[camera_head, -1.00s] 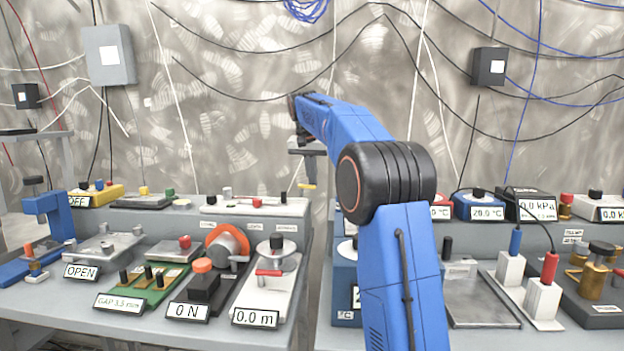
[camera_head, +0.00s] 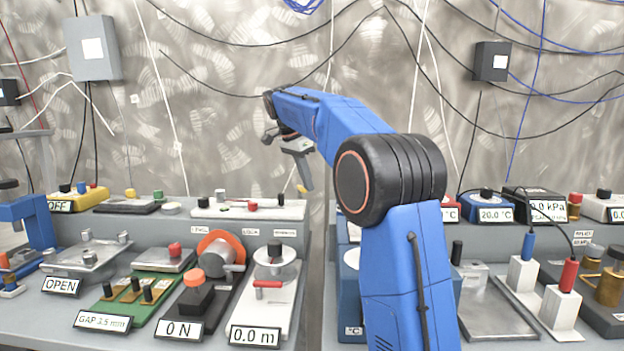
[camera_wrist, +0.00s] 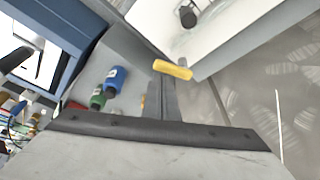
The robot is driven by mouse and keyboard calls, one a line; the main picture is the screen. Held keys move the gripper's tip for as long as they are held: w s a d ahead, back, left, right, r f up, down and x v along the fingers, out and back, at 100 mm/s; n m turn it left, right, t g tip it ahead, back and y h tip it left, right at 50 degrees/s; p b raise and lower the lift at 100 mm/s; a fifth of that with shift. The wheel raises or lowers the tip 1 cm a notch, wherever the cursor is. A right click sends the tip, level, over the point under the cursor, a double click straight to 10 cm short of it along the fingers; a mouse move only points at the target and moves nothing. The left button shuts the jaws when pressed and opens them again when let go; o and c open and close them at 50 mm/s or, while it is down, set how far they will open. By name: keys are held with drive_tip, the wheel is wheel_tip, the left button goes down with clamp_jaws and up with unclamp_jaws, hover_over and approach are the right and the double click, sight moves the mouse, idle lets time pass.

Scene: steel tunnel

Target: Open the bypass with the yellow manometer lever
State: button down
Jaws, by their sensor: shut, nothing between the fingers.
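No lever that I can clearly identify as the yellow manometer lever shows in either view. A box with a 0.0 kPa display (camera_head: 546,205) stands on the upper shelf at the right of the head view. My gripper (camera_head: 304,187) hangs tilted downward in the air above the gap between the two benches, apart from everything. In the wrist view my gripper (camera_wrist: 172,70) is shut and empty, with yellow at its tip. Brass fittings (camera_head: 610,280) stand at the far right of the head view, partly cut off.
The left bench holds several devices, among them an OPEN-labelled plate (camera_head: 88,257), a 0 N device (camera_head: 195,295) and a 0.0 m device (camera_head: 270,290). White blocks with blue and red plugs (camera_head: 550,300) stand right. My arm hides part of the right bench. Cables hang on the wall.

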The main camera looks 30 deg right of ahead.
drive_tip(key=shift+a, duration=0.9)
idle(0.3)
wheel_tip(320, 180, up, 9)
drive_tip(key=d, duration=0.1)
drive_tip(key=shift+s+r, duration=0.2)
idle(0.8)
drive_tip(key=shift+s, duration=0.1)
idle(0.4)
